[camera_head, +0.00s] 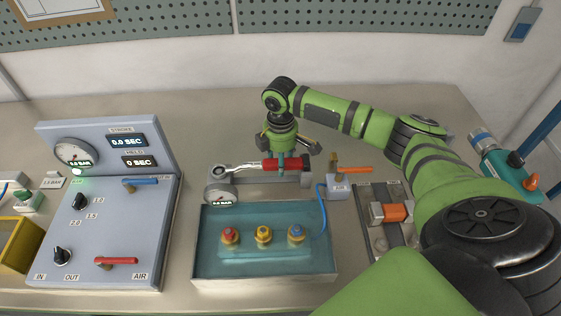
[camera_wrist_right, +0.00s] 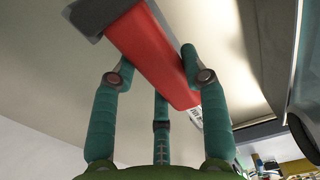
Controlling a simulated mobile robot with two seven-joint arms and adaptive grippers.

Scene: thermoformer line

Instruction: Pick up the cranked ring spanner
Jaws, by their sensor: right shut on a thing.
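The cranked ring spanner (camera_head: 245,167) has a bright metal ring end at the left and a red handle at the right. It lies lengthwise over a grey block behind the blue tray; I cannot tell whether it touches the block. My right gripper (camera_head: 281,166) comes down from above and is shut on the red handle. In the right wrist view the red handle (camera_wrist_right: 152,48) runs diagonally between the teal fingers of my right gripper (camera_wrist_right: 160,82), with a dark grey end at upper left. The fingers hide part of the handle. My left gripper is not in view.
The blue tray (camera_head: 204,272) with several coloured fittings stands in front of the spanner, with a pressure gauge (camera_head: 221,196) at its back left corner. A grey control panel (camera_head: 110,230) stands left. A small orange-handled valve (camera_head: 340,186) is close right. The bench behind is clear.

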